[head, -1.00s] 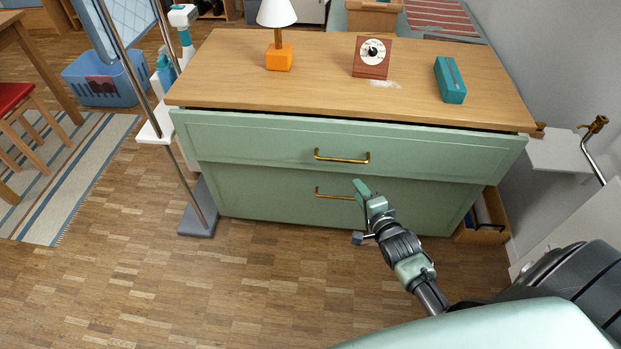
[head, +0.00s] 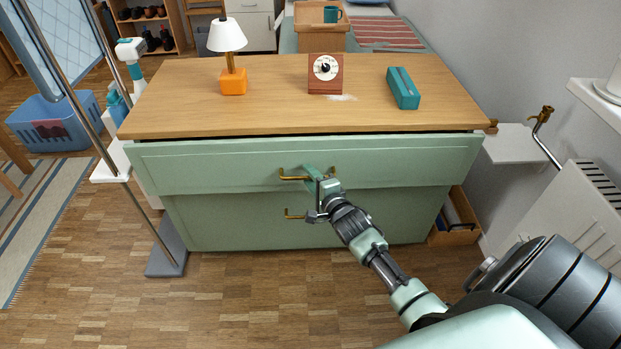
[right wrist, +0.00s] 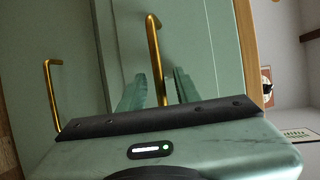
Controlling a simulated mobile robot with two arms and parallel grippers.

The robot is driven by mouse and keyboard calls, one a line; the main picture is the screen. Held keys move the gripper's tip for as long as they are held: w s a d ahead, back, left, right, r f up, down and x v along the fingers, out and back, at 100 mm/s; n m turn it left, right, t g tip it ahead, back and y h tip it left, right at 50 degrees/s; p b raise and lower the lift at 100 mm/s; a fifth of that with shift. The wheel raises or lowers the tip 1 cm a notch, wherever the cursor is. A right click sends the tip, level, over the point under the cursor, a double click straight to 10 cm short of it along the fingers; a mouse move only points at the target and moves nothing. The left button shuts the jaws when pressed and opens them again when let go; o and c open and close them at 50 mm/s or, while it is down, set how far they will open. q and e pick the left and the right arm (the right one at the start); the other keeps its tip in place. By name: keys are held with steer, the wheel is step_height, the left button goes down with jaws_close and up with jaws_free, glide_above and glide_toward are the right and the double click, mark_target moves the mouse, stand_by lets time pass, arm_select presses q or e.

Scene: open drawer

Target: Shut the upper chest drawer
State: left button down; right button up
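The green chest (head: 200,222) has a wooden top. Its upper drawer (head: 220,165) stands out a little from the body, with a dark gap under the top. Its brass handle (head: 292,178) is partly hidden by my right gripper (head: 316,176). In the right wrist view my right gripper (right wrist: 158,92) has its two green fingers apart, one on each side of the upper brass handle (right wrist: 154,50). I cannot tell whether they touch it. The lower handle (head: 293,215) shows below, and also at the left of the wrist view (right wrist: 52,90). My left gripper is not in view.
On the top (head: 180,110) stand an orange lamp (head: 233,82), a red-brown timer (head: 325,75) and a teal box (head: 403,88). A metal stand (head: 165,250) is left of the chest. A wooden crate (head: 455,237) and a radiator (head: 560,215) are at the right. The floor in front is clear.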

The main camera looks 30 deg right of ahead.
jaws_close()
stand_by(1.4)
